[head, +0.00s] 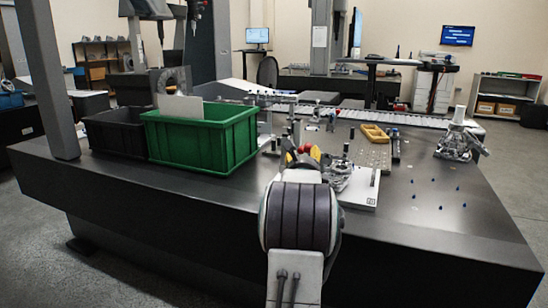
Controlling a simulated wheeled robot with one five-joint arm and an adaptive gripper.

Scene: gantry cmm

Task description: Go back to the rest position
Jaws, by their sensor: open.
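My arm reaches forward over the near edge of the dark table (130,185) from the bottom middle. Its thick dark-banded joint hides much of what lies beyond it. My gripper (303,156) is just past that joint, over the table, mostly hidden. Yellow and red parts show there, and I cannot tell which belong to the gripper. I see nothing held in it. A shiny metal part (340,176) on a white plate (360,190) lies right beside my arm.
A green bin (205,140) and a black bin (118,135) stand left of my arm. A perforated plate (372,152), a yellow tray (375,132) and a wrapped metal part (458,140) lie to the right. Small blue pins (440,208) dot the clearer right side.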

